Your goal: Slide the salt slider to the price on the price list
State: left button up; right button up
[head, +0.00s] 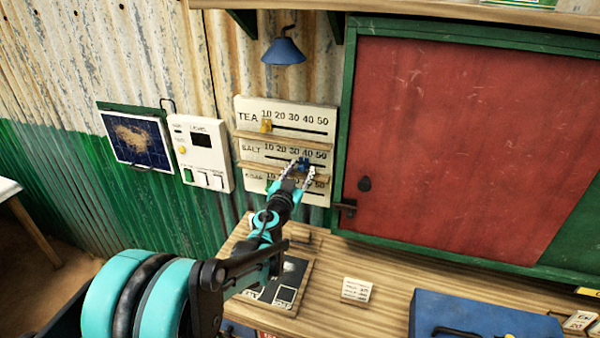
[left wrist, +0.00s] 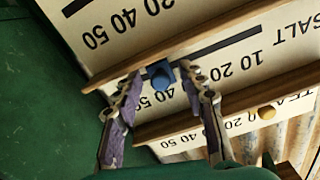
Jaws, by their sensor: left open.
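The price board (head: 243,135) on the wall has rows marked TEA, SALT and SOAP, each numbered 10 to 50. The blue salt slider (head: 303,163) stands near the 40 of its row. It also shows in the left wrist view (left wrist: 160,74), where the board appears upside down. My left gripper (head: 301,170) is open, with its fingers on either side of the blue slider; I cannot tell whether they touch it. The yellow tea slider (head: 266,126) is near 10. The soap slider is hidden. A small card (head: 357,290) with unreadable print stands on the counter.
Wooden ledges (head: 275,139) stick out between the rows. A red door (head: 450,140) with a green frame is right of the board, and a white panel (head: 203,155) is left. A blue box (head: 480,325) stands on the counter. A blue lamp (head: 284,50) hangs above.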

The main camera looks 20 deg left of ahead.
pick_arm(q)
grip_shut()
jog(key=shift+d, duration=0.7)
grip_release()
jog(key=shift+s+a, duration=0.1)
jog(key=shift+a, duration=0.15)
jog(key=shift+d, duration=0.1)
jog(key=s, duration=1.2)
jog(key=shift+a, duration=0.2)
